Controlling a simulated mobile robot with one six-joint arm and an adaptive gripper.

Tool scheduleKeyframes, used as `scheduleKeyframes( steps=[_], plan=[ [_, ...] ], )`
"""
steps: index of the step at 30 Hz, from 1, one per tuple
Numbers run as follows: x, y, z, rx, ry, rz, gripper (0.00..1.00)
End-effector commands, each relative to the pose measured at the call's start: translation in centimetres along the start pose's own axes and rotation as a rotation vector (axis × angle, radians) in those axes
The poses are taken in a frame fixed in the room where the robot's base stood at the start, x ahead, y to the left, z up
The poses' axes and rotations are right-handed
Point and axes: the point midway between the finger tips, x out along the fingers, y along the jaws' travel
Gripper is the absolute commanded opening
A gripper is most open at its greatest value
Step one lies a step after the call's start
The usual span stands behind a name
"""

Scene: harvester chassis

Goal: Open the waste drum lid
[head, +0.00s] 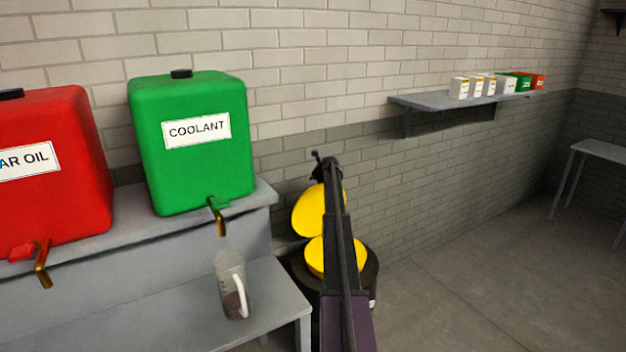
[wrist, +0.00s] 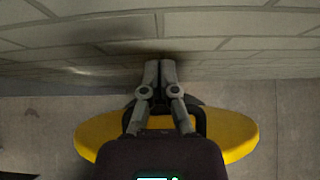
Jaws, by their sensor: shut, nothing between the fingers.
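The waste drum (head: 372,280) is dark and stands on the floor right of the bench, partly hidden behind my arm. Its round yellow lid (head: 306,212) is raised and tilted up at the back, near the wall. A yellow surface (head: 318,258) shows at the drum's top below the lid. My gripper (head: 318,160) is at the lid's upper edge in the head view. In the wrist view my gripper (wrist: 167,64) is shut and empty, pointing at the brick wall. The yellow lid (wrist: 232,132) spreads behind the fingers, with a dark part beside them. Contact cannot be told.
A green coolant tank (head: 190,165) and a red oil tank (head: 55,195) stand on the stepped grey bench (head: 150,312). A measuring jug (head: 231,285) sits on its lower step. A wall shelf (head: 440,101) holds several small boxes.

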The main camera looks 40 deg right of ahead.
Motion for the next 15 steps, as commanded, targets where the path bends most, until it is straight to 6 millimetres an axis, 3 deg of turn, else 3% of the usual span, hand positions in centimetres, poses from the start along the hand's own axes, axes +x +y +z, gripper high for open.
scheduleKeyframes(
  steps=[15],
  plan=[
    [-0.40, 0.55, 0.22, 0.000, 0.008, 0.009, 0.00]
  ],
)
